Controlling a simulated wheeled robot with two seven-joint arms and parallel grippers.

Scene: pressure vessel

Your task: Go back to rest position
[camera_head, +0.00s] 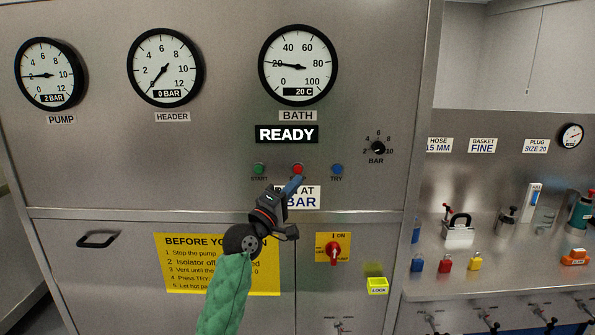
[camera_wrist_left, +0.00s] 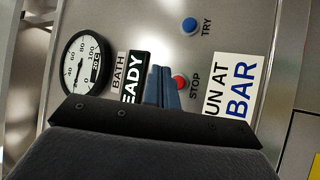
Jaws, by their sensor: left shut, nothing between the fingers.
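My left gripper (camera_head: 292,187) is shut and empty, in front of the steel panel just below the red STOP button (camera_head: 297,169). In the left wrist view its blue fingers (camera_wrist_left: 163,87) are together beside the red STOP button (camera_wrist_left: 180,83); I cannot tell whether they touch it. The green START button (camera_head: 259,169) and the blue TRY button (camera_head: 337,169) sit either side. The lit sign (camera_head: 287,134) reads READY. My left arm, in a green sleeve, partly hides the "RUN AT BAR" label (camera_head: 302,201) and the yellow notice (camera_head: 185,262). My right gripper is not in view.
PUMP (camera_head: 51,75), HEADER (camera_head: 165,68) and BATH (camera_head: 298,65) gauges line the panel top. A red isolator switch (camera_head: 335,251) and yellow lock box (camera_head: 377,286) sit lower right. A bench (camera_head: 490,255) at right holds padlocks and fittings. A drawer handle (camera_head: 98,239) juts out at left.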

